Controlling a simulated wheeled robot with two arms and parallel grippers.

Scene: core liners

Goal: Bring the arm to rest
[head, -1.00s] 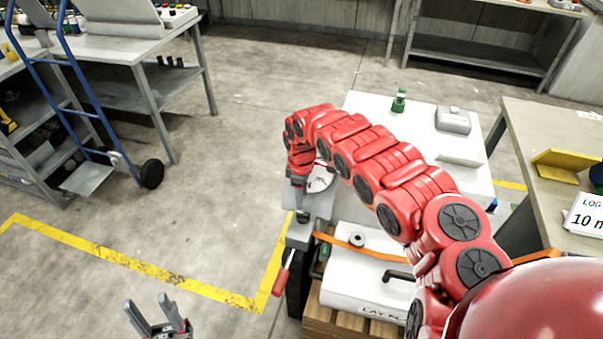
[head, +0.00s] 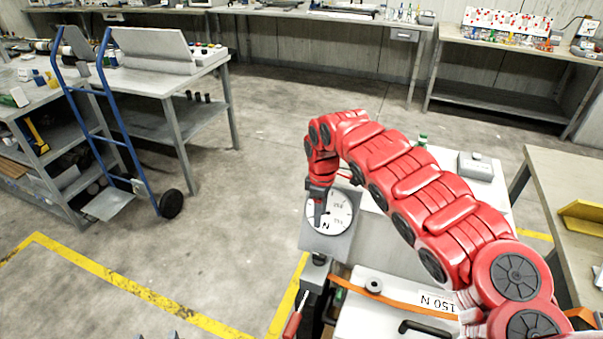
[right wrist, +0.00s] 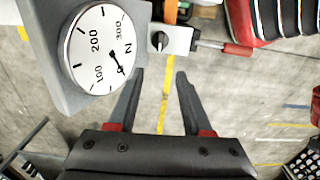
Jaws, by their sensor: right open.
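My right arm reaches out in the head view, its hand pointing down. My right gripper (head: 319,212) overlaps the round white force dial (head: 341,213) in that view. In the right wrist view my right gripper (right wrist: 160,74) is open, with nothing between its fingers. The dial (right wrist: 98,48) stands beside the left finger there, on a grey plate; I cannot tell whether they touch. Only the fingertips of my left gripper (head: 158,336) show at the bottom edge of the head view, apart from each other.
Below the dial are a lever with a red grip (head: 292,325) and a white case with an orange strap (head: 408,302). A blue hand truck (head: 100,130) and benches stand left and behind. A wooden table (head: 560,185) is at right. Open floor lies left of the dial.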

